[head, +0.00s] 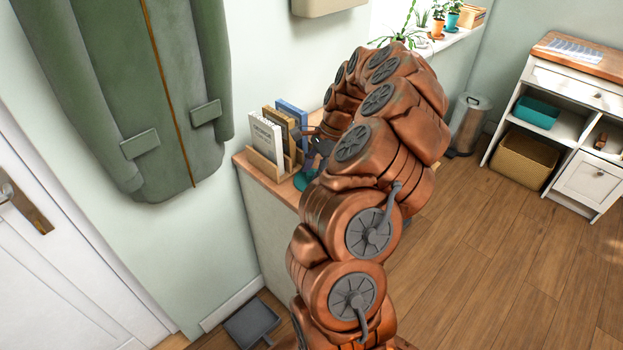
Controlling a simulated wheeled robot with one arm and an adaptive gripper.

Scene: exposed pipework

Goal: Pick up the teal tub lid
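A small teal piece (303,180) shows on the wooden counter top, just left of my arm and below the book rack. It may be the teal tub lid, but most of it is hidden and its full shape cannot be made out. My copper arm arches over the counter. My gripper (317,152) is a dark grey shape at the arm's far end, close above the teal piece. It is mostly hidden behind the arm, so I cannot tell whether its fingers are open or touch the piece.
A wooden rack with several books (272,138) stands on the counter (262,172), close left of my gripper. A green coat (130,90) hangs on the wall. At right, a white shelf unit (570,120) holds a teal tub (536,112) and a basket (524,158). Wooden floor there is clear.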

